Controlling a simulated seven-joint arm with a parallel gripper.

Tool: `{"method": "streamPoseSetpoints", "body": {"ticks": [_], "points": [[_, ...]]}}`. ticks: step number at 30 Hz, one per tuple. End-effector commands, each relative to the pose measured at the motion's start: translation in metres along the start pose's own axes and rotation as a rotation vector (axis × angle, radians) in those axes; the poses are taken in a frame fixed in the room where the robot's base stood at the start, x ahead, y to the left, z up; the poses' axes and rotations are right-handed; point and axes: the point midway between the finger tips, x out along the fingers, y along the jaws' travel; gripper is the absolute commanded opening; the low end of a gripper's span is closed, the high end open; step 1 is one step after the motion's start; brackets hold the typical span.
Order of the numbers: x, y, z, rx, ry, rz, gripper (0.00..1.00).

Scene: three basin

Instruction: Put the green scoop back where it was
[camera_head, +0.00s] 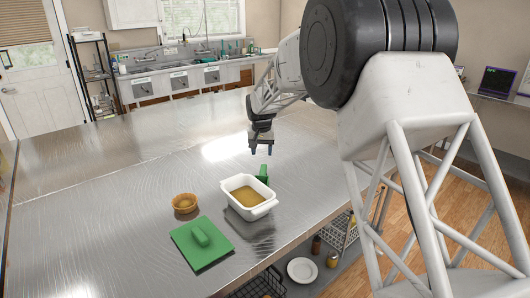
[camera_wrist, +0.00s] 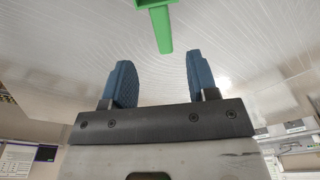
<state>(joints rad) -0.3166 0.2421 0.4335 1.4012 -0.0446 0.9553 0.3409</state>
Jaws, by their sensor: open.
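The green scoop (camera_head: 263,175) is on the metal counter (camera_head: 110,205), just behind the white basin (camera_head: 268,207). In the wrist view the scoop (camera_wrist: 163,28) shows at the top, its handle pointing toward the gap between my fingers. My gripper (camera_head: 261,151) is open and empty, a short way behind the scoop and apart from it. In the wrist view both blue fingers of my gripper (camera_wrist: 157,66) stand wide apart with nothing between them. The basin holds a brownish-yellow content and hides part of the scoop in the head view.
A brown bowl (camera_head: 185,209) stands left of the basin. The left counter is clear. Shelves below the right edge hold a white plate (camera_head: 302,270) and jars.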

Motion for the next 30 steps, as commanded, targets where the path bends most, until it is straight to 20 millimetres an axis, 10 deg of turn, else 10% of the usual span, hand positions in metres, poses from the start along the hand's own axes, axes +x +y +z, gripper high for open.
{"method": "streamPoseSetpoints", "body": {"ticks": [17,30], "points": [[-0.026,0.022,0.018,0.003,0.008,-0.002,0.54],[-0.107,0.106,0.11,0.008,0.03,-0.005,0.54]]}}
